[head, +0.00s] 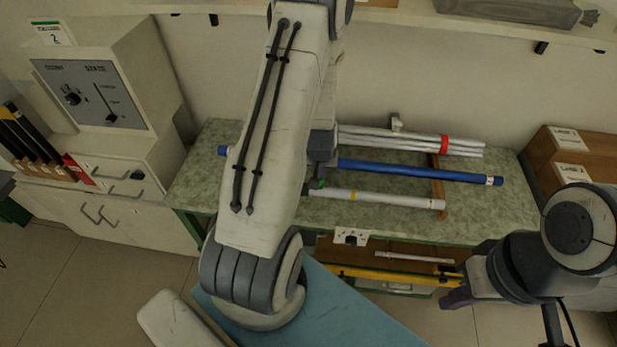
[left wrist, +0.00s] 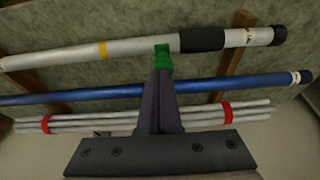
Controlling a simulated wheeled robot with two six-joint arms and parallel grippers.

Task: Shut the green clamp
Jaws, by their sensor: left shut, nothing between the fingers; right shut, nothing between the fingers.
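The green clamp (left wrist: 163,60) shows as a small green part against a grey-white rod (left wrist: 75,56) in the left wrist view. In the head view only a bit of green (head: 318,184) shows beside my left arm. My left gripper (left wrist: 160,75) is shut and empty, its fingertips at the green part and seeming to touch it. It also shows, mostly hidden by my arm, in the head view (head: 319,172). Whether the clamp is open or shut I cannot tell. My right gripper (head: 456,299) is shut and empty, in front of the bench at the lower right.
A blue rod (head: 410,172) and a bundle of silver rods (head: 400,141) with red bands lie behind on the green-grey bench (head: 500,208). A control cabinet (head: 95,90) stands at left. Brown boxes (head: 560,150) stand at right. A shelf below holds more rods.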

